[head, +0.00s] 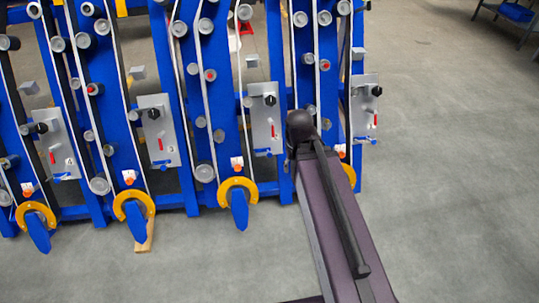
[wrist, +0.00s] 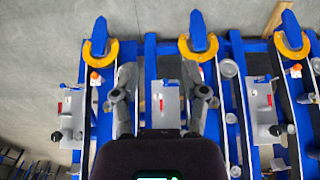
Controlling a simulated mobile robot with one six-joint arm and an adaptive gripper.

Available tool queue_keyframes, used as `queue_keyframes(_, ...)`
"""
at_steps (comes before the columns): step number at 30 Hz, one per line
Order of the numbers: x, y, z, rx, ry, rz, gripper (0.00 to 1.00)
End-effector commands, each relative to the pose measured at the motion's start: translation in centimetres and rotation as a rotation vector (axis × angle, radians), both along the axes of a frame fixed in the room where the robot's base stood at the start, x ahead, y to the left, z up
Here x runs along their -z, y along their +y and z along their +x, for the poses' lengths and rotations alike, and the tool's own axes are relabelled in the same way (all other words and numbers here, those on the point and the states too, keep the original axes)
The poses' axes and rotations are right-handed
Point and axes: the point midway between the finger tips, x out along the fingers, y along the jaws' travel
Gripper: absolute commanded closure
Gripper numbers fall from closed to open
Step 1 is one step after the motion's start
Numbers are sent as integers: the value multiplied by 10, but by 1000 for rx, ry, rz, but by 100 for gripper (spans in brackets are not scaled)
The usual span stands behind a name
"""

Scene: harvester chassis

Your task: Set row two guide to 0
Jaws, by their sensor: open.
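Several blue guide levers hang over yellow arcs at the chassis foot in the head view: a far-left guide (head: 38,232), one beside it (head: 137,222), and a third (head: 239,208). All point roughly downward. The fourth yellow arc (head: 349,174) is mostly hidden by my arm. The wrist view is inverted and shows guides at left (wrist: 98,38), middle (wrist: 199,35) and right (wrist: 290,32). My gripper (wrist: 160,82) is open and empty, its fingers either side of a grey panel. It touches no guide that I can see.
Grey panels with black knobs and red handles (head: 265,118) sit between blue uprights with rollers and pale belts. A wood block (head: 146,236) lies under the second guide from the left. The floor (head: 450,200) is clear in front and to the right.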

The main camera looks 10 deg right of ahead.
Motion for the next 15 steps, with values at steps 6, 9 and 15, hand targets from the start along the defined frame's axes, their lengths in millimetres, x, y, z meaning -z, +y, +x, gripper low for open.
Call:
queue_keyframes(6, 2, 0, 2, 0, -1, 0, 20)
queue_keyframes(9, 7, 0, 7, 0, -6, 0, 20)
queue_keyframes(15, 31, 0, 32, 0, -27, 0, 20)
